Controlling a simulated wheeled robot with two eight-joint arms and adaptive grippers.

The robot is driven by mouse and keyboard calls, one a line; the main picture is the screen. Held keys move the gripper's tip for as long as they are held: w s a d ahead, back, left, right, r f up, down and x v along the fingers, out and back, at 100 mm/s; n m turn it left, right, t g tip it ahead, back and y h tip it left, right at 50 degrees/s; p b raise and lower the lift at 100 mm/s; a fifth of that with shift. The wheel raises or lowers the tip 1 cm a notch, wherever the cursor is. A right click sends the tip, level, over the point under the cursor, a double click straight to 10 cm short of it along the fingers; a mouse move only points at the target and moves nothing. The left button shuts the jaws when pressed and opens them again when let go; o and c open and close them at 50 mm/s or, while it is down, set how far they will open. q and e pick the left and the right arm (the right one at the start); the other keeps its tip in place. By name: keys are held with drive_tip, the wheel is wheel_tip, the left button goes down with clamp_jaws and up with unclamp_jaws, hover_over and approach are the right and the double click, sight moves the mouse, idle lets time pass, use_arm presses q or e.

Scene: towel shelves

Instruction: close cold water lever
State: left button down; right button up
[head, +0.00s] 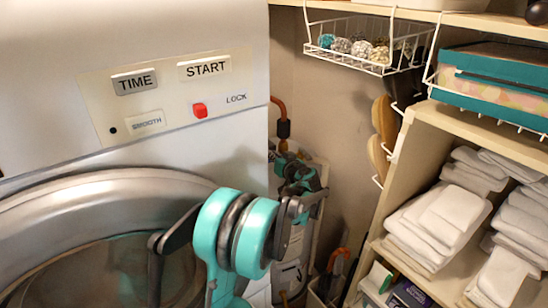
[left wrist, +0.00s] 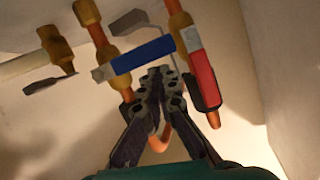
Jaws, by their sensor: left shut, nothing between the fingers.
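The cold water lever, a blue handle (left wrist: 141,57), shows in the left wrist view and lies crosswise to its copper pipe (left wrist: 108,52). My left gripper (left wrist: 155,78) is shut and empty. Its tips are just below the blue handle; I cannot tell whether they touch it. In the head view my left gripper (head: 283,152) reaches into the gap to the right of the washer, and the blue handle is hidden. My right gripper is in neither view.
A red lever (left wrist: 201,74) lies along the neighbouring pipe, close to the right. A brass valve (left wrist: 58,48) is at the left. The washer (head: 222,145) borders the gap, and a shelf unit (head: 408,165) with white towels (head: 438,222) stands at the right.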

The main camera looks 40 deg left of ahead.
use_arm(q)
drive_tip(key=s+d+r, duration=0.5)
drive_tip(key=d+r, duration=0.1)
drive_tip(key=d, duration=0.3)
drive_tip(key=s+d+f+m+h+b, duration=0.3)
drive_tip(key=s+d+f+b, duration=0.4)
drive_tip(key=f, duration=0.7)
drive_tip(key=s+d+f+m+h+b, duration=0.3)
drive_tip(key=s+d+f+h+b, duration=0.3)
drive_tip(key=d+f+b, duration=0.5)
drive_tip(key=s+d+f+m+h+b, duration=0.4)
drive_tip(key=s+d+f+b, duration=0.5)
drive_tip(key=f, duration=0.7)
drive_tip(key=shift+s+d+f+h+b, duration=0.3)
drive_tip(key=shift+s+d+b, duration=0.1)
drive_tip(key=shift+s+d, duration=0.35)
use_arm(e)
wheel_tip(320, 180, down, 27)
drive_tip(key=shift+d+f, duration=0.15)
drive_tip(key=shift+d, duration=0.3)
